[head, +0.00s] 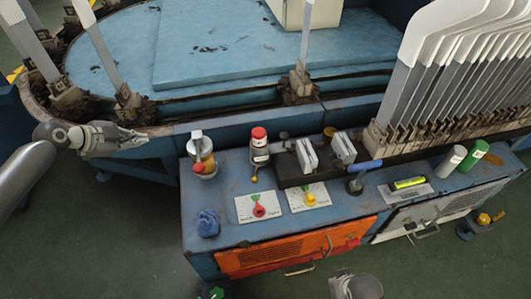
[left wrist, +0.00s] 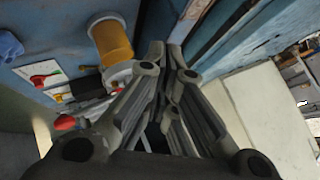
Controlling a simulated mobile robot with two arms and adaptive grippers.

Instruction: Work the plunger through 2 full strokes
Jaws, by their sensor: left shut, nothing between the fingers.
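I cannot tell for certain which part is the plunger. A blue bar handle (head: 363,166) stands on a dark post on the blue bench, right of centre in the head view. A clear cup with orange contents (head: 203,166) stands at the bench's left end; an orange cylinder (left wrist: 112,42) shows beside my fingers in the left wrist view. My left gripper (head: 142,137) is shut and empty, left of the bench and apart from the handle. It also shows in the left wrist view (left wrist: 168,52). My right gripper (head: 352,286) shows only partly at the bottom edge.
White sock boards (head: 450,60) stand at back right. Open floor lies at left.

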